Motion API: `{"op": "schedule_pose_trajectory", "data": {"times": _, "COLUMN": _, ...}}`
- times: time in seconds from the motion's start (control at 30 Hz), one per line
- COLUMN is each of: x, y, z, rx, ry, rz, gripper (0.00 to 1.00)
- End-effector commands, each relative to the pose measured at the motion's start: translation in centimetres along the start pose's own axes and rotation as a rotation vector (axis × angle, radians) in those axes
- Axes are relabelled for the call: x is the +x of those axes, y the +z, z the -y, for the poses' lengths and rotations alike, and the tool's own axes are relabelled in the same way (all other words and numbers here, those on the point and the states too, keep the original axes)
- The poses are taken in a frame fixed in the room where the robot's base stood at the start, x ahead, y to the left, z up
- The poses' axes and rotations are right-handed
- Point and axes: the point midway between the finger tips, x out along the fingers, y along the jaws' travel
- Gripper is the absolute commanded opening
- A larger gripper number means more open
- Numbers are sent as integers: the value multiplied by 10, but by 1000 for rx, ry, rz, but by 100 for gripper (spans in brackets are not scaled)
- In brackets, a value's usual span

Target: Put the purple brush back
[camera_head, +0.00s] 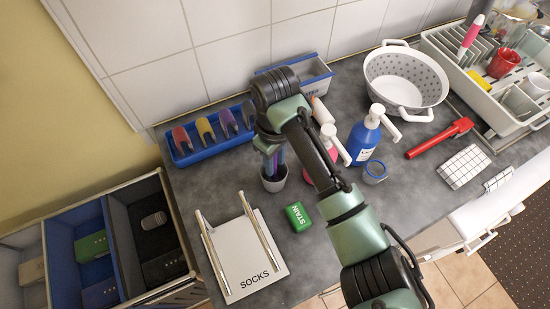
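My gripper (270,150) points down over a small dark grey cup (274,184) near the middle of the counter. A thin purple and blue upright piece (281,158), perhaps the purple brush, shows at the gripper's fingers, just above or in the cup. My own arm and hand hide most of it, and I cannot tell whether the fingers are closed on it. Behind to the left, a blue rack (212,152) holds a row of coloured pieces: pinkish, yellow, purple (205,128) and grey-blue.
A white board marked SOCKS (247,270) with two rails and a green STAIN block (298,216) lie in front. Blue (365,138) and pink bottles, a white colander (405,78), a red tool (440,138) and a dish rack stand right. Bins lie lower left.

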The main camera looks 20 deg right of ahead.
Motion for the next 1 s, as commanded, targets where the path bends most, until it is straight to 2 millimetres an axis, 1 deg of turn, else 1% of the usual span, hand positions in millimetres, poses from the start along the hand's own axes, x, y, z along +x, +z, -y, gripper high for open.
{"op": "schedule_pose_trajectory", "data": {"times": 0.03, "x": 0, "y": 0, "z": 0, "rx": 0, "ry": 0, "rz": 0, "gripper": 43}}
{"op": "schedule_pose_trajectory", "data": {"times": 0.07, "x": 0, "y": 0, "z": 0, "rx": 0, "ry": 0, "rz": 0, "gripper": 49}}
{"op": "schedule_pose_trajectory", "data": {"times": 0.1, "x": 0, "y": 0, "z": 0, "rx": 0, "ry": 0, "rz": 0, "gripper": 50}}
{"op": "schedule_pose_trajectory", "data": {"times": 0.33, "x": -1, "y": 0, "z": 0, "rx": 0, "ry": 0, "rz": 0, "gripper": 50}}
{"op": "schedule_pose_trajectory", "data": {"times": 0.47, "x": -7, "y": -1, "z": 0, "rx": -1, "ry": 2, "rz": -2, "gripper": 50}}
{"op": "schedule_pose_trajectory", "data": {"times": 0.57, "x": -20, "y": -1, "z": -1, "rx": -2, "ry": 4, "rz": -4, "gripper": 50}}
{"op": "schedule_pose_trajectory", "data": {"times": 0.67, "x": -41, "y": -2, "z": -1, "rx": -3, "ry": 4, "rz": -5, "gripper": 50}}
{"op": "schedule_pose_trajectory", "data": {"times": 0.8, "x": -79, "y": 0, "z": -2, "rx": -2, "ry": 6, "rz": -2, "gripper": 50}}
{"op": "schedule_pose_trajectory", "data": {"times": 0.9, "x": -100, "y": 0, "z": -2, "rx": -1, "ry": 5, "rz": 0, "gripper": 50}}
{"op": "schedule_pose_trajectory", "data": {"times": 1.0, "x": -112, "y": 0, "z": -2, "rx": 0, "ry": 5, "rz": 0, "gripper": 50}}
